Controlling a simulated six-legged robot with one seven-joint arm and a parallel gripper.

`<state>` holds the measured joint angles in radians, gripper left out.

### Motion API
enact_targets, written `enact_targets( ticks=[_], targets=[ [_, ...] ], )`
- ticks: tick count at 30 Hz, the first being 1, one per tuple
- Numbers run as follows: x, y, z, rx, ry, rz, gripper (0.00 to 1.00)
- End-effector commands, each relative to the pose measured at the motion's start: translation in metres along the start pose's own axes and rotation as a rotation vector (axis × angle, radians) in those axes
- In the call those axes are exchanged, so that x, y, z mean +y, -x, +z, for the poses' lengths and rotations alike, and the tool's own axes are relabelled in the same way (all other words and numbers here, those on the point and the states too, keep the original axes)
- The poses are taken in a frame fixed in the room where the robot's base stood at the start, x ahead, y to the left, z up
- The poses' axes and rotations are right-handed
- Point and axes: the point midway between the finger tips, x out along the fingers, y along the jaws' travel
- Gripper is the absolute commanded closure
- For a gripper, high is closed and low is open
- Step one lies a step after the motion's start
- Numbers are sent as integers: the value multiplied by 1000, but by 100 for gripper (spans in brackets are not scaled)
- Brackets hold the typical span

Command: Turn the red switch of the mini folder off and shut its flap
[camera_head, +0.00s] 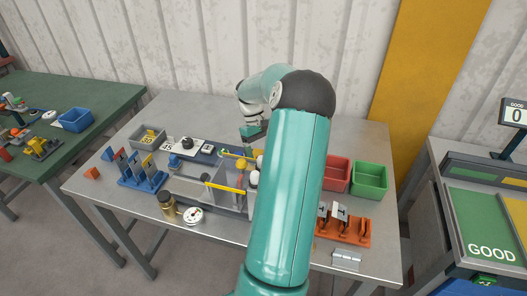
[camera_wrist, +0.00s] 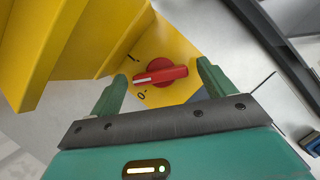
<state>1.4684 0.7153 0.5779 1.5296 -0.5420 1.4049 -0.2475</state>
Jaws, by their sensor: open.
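The red switch (camera_wrist: 160,76) sits on a yellow panel (camera_wrist: 178,45) in the wrist view. Its white pointer line points left, between a short stroke mark above and an "O" mark below. My gripper (camera_wrist: 161,72) is open, with one green finger on each side of the switch; I cannot tell whether either touches it. In the head view the mini folder (camera_head: 222,198) is a grey machine with a yellow bar on the metal table. My arm covers its right side and the switch. The state of its flap cannot be told.
A red bin (camera_head: 337,174) and a green bin (camera_head: 370,180) stand right of my arm, with an orange rack (camera_head: 343,229) in front. A blue rack (camera_head: 142,170) and a brass cylinder (camera_head: 167,206) stand left.

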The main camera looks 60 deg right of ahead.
Motion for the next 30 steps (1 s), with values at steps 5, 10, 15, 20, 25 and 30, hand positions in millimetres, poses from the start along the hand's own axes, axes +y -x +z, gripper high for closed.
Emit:
enact_targets(
  ticks=[5, 10, 15, 20, 25, 30],
  targets=[
    [0, -1, 0, 0, 0, 0, 18],
    [0, 0, 0, 0, 0, 0, 38],
    [0, 0, 0, 0, 0, 0, 63],
    [0, 0, 0, 0, 8, 4, 63],
    [0, 1, 0, 0, 47, 22, 63],
    [-1, 1, 0, -1, 130, 58, 63]
  ],
)
